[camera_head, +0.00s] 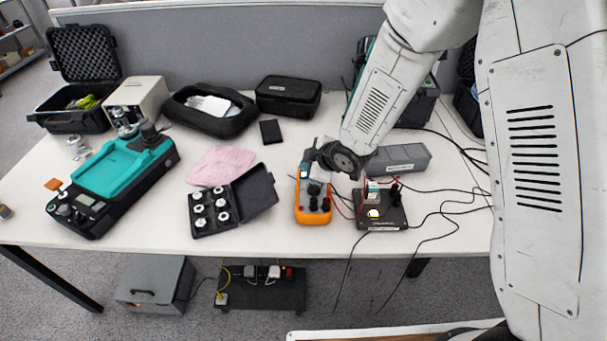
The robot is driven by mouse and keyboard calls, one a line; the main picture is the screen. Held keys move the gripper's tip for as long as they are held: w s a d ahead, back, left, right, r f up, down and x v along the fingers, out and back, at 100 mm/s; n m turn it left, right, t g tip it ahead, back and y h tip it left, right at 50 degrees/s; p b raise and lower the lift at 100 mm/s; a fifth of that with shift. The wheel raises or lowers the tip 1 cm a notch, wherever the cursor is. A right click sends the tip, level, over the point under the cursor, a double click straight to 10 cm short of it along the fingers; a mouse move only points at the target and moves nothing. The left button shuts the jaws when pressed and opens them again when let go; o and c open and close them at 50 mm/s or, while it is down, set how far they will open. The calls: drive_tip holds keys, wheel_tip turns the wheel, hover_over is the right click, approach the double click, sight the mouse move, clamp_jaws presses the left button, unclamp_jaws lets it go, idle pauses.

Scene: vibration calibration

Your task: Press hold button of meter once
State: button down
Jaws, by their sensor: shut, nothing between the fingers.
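The orange and grey meter (313,209) lies on the white table, a little right of the middle. Its dial and lower sockets show, with cables at its lower end. My arm comes in from the upper right, and my gripper (306,172) is at the meter's upper end, over or against it. The gripper is shut and holds nothing. It covers the upper part of the meter, so the display and the hold button are hard to make out. I cannot tell whether the fingertips touch the meter.
Right of the meter is a small black box (381,213) with cables and a lit yellow spot. A black case of round weights (210,212) stands to the left, near a pink cloth (222,165). A teal device (112,176) is farther left. A grey box (399,158) lies behind my wrist.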

drive_tip(key=shift+r, duration=2.15)
drive_tip(key=s+d+f+m+h, duration=0.1)
drive_tip(key=s+d+f+m+g+h, duration=0.1)
drive_tip(key=d, duration=0.1)
drive_tip(key=s+d+f+m+h, duration=0.1)
drive_tip(key=d, duration=0.1)
drive_tip(key=shift+s+d+f+g+h, duration=0.1)
drive_tip(key=shift+d+g+h, duration=0.2)
drive_tip(key=shift+g, duration=0.1)
drive_tip(key=s+d+r+m+g+h, duration=0.45)
drive_tip(key=s+d+r+m, duration=0.45)
drive_tip(key=s+d+r, duration=0.6)
drive_tip(key=s+d+r+m+y, duration=0.1)
drive_tip(key=s+r+m, duration=0.1)
drive_tip(key=s+r, duration=0.3)
drive_tip(key=s+d+r+m+y, duration=0.1)
drive_tip(key=s+r, duration=0.4)
drive_tip(key=s, duration=0.6)
drive_tip(key=shift+d+r+m+t, duration=0.35)
drive_tip(key=shift+d+m, duration=0.45)
drive_tip(key=shift+m, duration=0.2)
